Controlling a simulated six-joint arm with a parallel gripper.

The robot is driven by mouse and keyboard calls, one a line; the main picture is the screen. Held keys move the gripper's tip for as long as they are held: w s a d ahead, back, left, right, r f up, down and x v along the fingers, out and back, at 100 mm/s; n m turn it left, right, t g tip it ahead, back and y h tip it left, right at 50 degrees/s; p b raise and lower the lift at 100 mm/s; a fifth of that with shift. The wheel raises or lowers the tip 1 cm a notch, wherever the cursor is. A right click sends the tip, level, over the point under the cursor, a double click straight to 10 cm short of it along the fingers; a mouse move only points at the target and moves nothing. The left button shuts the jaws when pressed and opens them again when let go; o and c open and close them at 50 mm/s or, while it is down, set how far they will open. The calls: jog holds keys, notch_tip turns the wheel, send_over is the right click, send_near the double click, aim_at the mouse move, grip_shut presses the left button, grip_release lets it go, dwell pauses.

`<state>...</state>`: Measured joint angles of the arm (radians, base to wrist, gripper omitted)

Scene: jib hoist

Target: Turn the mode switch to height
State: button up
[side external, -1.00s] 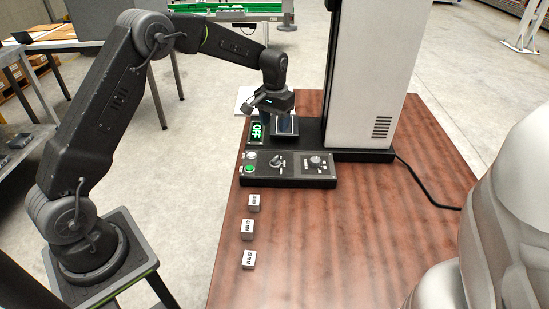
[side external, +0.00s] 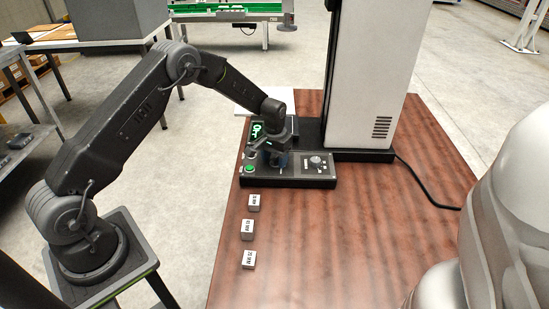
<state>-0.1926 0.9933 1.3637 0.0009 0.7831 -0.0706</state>
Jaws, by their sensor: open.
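The control panel (side external: 300,181) lies on the front of the black base on the wooden table. Its middle knob, which looks like the mode switch, is mostly hidden by my gripper (side external: 276,160), so its setting cannot be read. My gripper is open and points down over that knob; I cannot tell whether the fingers touch it. A second round knob (side external: 316,161) shows uncovered on the right of the panel. Its labels are too small to read. The green-lettered display (side external: 256,133) behind the panel is partly covered by my arm.
A green button (side external: 249,169) sits at the panel's left end. A tall white column (side external: 378,80) stands behind the panel. Three small labelled blocks (side external: 254,203), (side external: 247,229), (side external: 249,260) stand in front on the table. A black cable (side external: 425,190) runs right.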

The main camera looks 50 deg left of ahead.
jog(key=shift+c, duration=0.4)
jog(key=c, duration=0.8)
jog(key=shift+m, duration=0.4)
jog(key=m, duration=0.4)
jog(key=shift+a+m, duration=0.1)
jog(key=shift+m, duration=0.3)
jog(key=m, duration=0.6)
jog(key=o, duration=0.9)
